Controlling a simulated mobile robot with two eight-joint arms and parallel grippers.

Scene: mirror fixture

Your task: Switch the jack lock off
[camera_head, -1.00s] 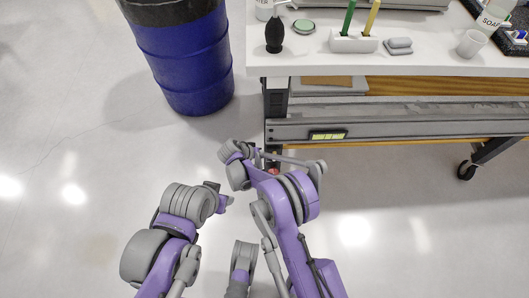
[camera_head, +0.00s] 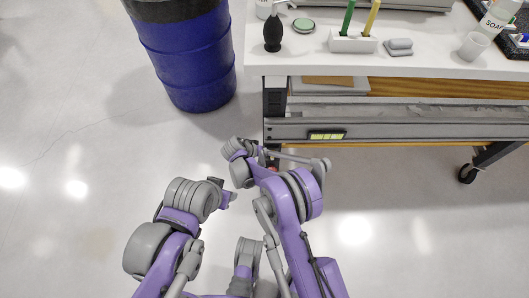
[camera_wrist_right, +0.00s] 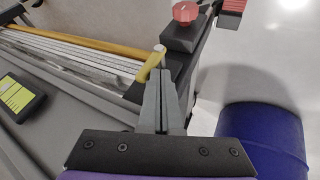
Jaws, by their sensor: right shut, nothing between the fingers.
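In the right wrist view, my right gripper (camera_wrist_right: 161,80) is shut and empty, its narrow grey fingers pointing at the black leg of the bench. A short yellow lever (camera_wrist_right: 150,66) with a pale rounded end shows right at the fingertips; I cannot tell whether they touch. A red knob (camera_wrist_right: 185,12) sits on a black block just beyond. I cannot tell which of these parts is the jack lock. In the head view, my right arm hides its gripper and most of a small red part (camera_head: 273,166) at the bench leg. My left gripper (camera_head: 228,197) is mostly hidden by its own wrist.
The white-topped bench (camera_head: 420,70) fills the upper right, with a caster (camera_head: 467,173) at right. A green-lit display (camera_head: 327,135) is on its grey rail. A blue barrel (camera_head: 195,70) stands to the left. The floor left of my arms is clear.

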